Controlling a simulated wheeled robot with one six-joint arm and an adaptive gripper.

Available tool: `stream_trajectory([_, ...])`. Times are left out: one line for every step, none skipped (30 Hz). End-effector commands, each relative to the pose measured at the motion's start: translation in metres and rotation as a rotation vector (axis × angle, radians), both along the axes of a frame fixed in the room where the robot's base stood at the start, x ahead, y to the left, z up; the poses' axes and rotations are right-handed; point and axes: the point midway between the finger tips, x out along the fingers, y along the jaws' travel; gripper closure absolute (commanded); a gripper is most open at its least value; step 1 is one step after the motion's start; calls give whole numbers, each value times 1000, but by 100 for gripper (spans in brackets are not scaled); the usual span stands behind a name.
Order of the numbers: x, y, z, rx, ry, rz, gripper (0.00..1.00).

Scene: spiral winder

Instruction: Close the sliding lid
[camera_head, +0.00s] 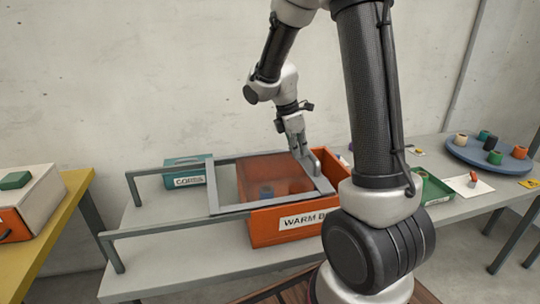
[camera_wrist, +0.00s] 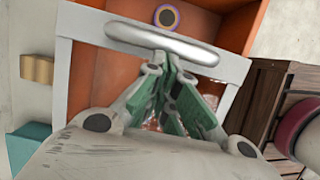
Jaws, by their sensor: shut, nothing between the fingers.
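The sliding lid (camera_head: 228,209) is a grey frame with a see-through panel, on two grey rails. It covers the left part of the orange box (camera_head: 264,229) labelled "WARM B…" and sticks out past its left side. The box's right part is uncovered. The lid's pale bar handle (camera_wrist: 150,40) crosses the wrist view; in the head view the handle (camera_head: 314,160) is at the lid's right end. My gripper (camera_head: 297,148) is shut and empty, pointing down just left of the handle. In the wrist view its fingertips (camera_wrist: 174,62) are close to the bar; contact is unclear.
A ringed spool (camera_wrist: 166,16) is in the box's uncovered part. A teal "CORES" box (camera_head: 184,174) stands behind the left rails (camera_head: 150,232). A green tray (camera_head: 434,190) and blue round stand (camera_head: 470,153) with several spools are at right. A yellow table (camera_head: 62,205) is at left.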

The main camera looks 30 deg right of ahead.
Motion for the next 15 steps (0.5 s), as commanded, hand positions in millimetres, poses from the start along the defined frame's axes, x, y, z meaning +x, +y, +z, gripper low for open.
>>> stream_trajectory([-4,-17,0,0,0,-8,100])
stream_trajectory([-6,-26,0,-1,0,-6,100])
stream_trajectory([-8,-37,0,-1,0,-6,100])
stream_trajectory([-9,-44,0,-1,0,-5,100])
stream_trajectory([-11,-51,0,0,0,-6,100])
stream_trajectory([-13,-60,0,0,0,-5,100])
stream_trajectory([-14,-67,0,0,0,-5,100])
stream_trajectory([-15,-72,0,0,1,-4,100])
stream_trajectory([-16,-79,0,0,1,-4,100])
stream_trajectory([-17,-84,0,0,0,-3,100])
stream_trajectory([-18,-88,0,0,0,-2,100])
stream_trajectory([-19,-93,0,0,0,-2,100])
stream_trajectory([-19,-96,0,0,1,-1,100])
stream_trajectory([-20,-99,0,0,1,0,100])
stream_trajectory([-21,-102,0,0,1,0,100])
